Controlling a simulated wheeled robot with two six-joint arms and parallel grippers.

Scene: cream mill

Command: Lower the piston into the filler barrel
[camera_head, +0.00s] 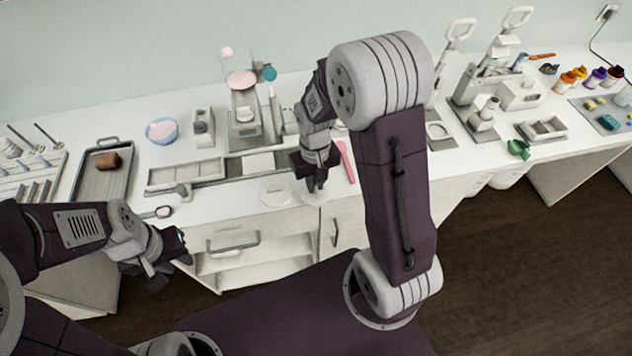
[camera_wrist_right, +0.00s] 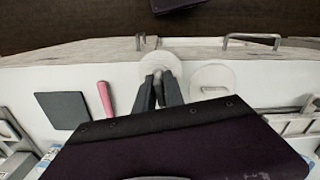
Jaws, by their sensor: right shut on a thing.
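My right gripper (camera_head: 317,188) points down at the front edge of the counter. It is shut on a pale round piece (camera_wrist_right: 160,62), possibly the piston; the fingers hide its middle. The piece also shows under the fingertips in the head view (camera_head: 314,198). I cannot tell whether it touches the counter. A second flat white disc (camera_head: 275,191) lies beside it, also in the wrist view (camera_wrist_right: 212,78). I cannot tell for sure which thing is the filler barrel. My left gripper (camera_head: 172,270) hangs empty in front of the counter, its fingers apart.
A pink-handled tool (camera_head: 346,161) lies right of my right gripper. A grey machine with a clear vessel (camera_head: 243,120) stands behind. A blue-rimmed bowl (camera_head: 162,131) and a tray with a brown block (camera_head: 103,178) are at left. White presses (camera_head: 485,90) stand at right.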

